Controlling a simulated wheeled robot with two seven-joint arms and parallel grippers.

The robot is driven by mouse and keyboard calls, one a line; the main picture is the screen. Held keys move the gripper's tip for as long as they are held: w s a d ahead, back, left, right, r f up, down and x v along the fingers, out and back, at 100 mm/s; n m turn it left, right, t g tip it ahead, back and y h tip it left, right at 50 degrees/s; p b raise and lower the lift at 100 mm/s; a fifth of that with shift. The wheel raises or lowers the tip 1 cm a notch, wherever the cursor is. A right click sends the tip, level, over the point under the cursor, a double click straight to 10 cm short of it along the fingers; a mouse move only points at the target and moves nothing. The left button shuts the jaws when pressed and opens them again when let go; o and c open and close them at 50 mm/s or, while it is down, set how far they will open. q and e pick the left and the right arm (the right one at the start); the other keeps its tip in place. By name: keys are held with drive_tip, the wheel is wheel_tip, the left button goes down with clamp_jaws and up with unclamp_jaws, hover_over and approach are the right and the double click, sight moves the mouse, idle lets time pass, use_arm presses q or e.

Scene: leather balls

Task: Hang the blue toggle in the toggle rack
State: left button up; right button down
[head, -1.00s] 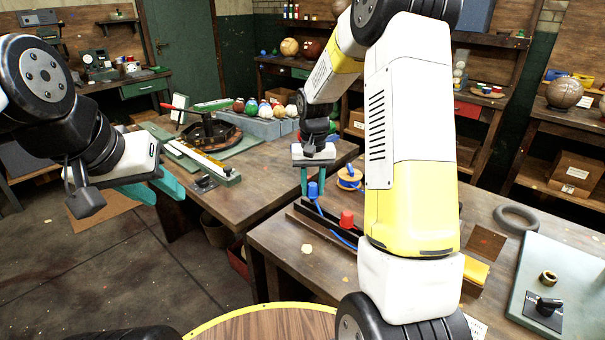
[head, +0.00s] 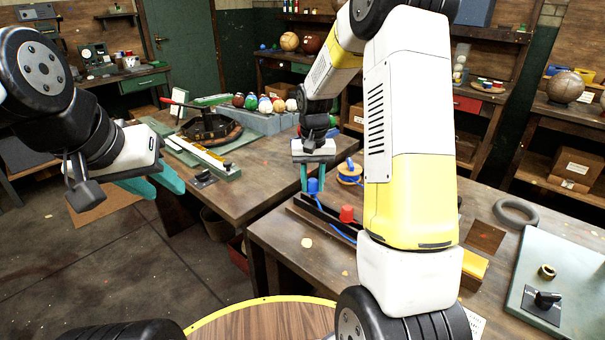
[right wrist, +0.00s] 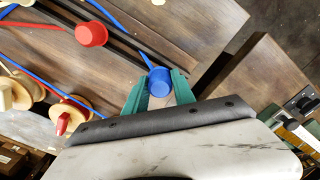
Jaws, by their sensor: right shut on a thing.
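The blue toggle (head: 313,186) is a small blue cap with a blue cord. My right gripper (head: 312,184) points down, with its teal fingers on either side of the toggle; in the right wrist view the toggle (right wrist: 159,81) shows between the fingertips. The toggle rack (head: 300,208) is a long dark rail on the near bench. The toggle is at the rack's far-left end, and its cord runs along the rack; I cannot tell whether the rack bears it. A red toggle (head: 347,214) stands at the rack nearer me. My left gripper (head: 168,185) is open and empty, away from the rack.
A blue-wound spool (head: 349,174) stands behind the rack; the right wrist view shows a second spool (right wrist: 68,115) with red. A grey ring (head: 516,212) and a green board (head: 575,262) lie to the right. The bench's left front is mostly clear.

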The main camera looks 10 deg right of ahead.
sight(312, 191)
drive_tip(key=shift+f, duration=1.55)
idle(0.4)
drive_tip(key=c, duration=1)
unclamp_jaws()
drive_tip(key=shift+o, duration=0.2)
